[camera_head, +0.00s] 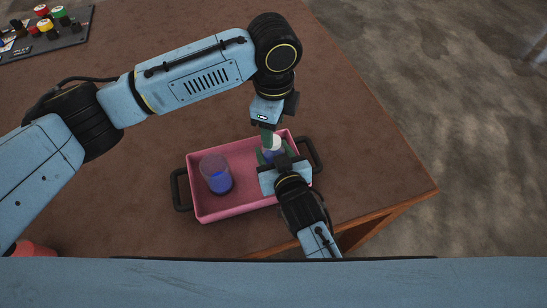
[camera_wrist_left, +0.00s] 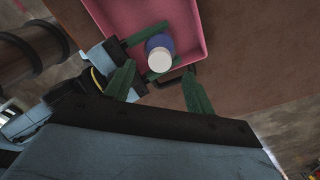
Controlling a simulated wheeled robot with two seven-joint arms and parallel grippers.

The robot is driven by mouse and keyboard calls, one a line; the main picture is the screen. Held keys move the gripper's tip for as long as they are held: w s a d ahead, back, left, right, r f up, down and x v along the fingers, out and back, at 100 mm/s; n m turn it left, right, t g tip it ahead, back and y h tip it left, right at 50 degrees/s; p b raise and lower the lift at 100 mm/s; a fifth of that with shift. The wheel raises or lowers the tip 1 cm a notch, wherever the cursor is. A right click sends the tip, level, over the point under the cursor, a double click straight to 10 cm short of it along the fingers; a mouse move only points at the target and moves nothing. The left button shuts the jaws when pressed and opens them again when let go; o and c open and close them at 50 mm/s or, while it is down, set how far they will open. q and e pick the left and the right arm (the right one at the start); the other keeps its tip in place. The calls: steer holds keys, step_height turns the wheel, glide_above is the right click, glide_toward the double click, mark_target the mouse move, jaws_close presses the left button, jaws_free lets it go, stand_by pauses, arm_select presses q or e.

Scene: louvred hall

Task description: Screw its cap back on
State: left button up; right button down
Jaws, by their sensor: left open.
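A small bottle with a blue-purple body (camera_wrist_left: 157,43) stands inside the pink tray (camera_head: 235,211), near its right end. A white cap (camera_head: 275,142) sits on its top; the cap shows as a round disc in the left wrist view (camera_wrist_left: 161,61). Whether it is threaded tight I cannot tell. My right gripper (camera_head: 274,154) has its green fingers on both sides of the bottle body and appears closed on it. My left gripper (camera_head: 268,129) points down above the cap, open, with nothing between its fingers; these show spread in the left wrist view (camera_wrist_left: 158,88).
A clear cup with blue liquid (camera_head: 219,182) stands in the tray's left half. The tray has dark handles at both ends. A dark panel with coloured knobs (camera_head: 45,37) lies at the far left. A reddish object (camera_head: 35,248) is at lower left. The brown table (camera_head: 130,170) is otherwise mostly clear.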

arm_select(q)
step_height(320, 180, up, 8)
stand_by(0.4)
arm_select(e)
steer(key=c, duration=0.6)
jaws_free()
steer(key=shift+o, duration=0.2)
arm_select(q)
step_height(320, 180, up, 2)
steer(key=shift+r+p, duration=0.1)
steer(key=shift+p, duration=0.9)
arm_select(e)
steer(key=v, duration=1.3)
steer(key=shift+s, duration=0.2)
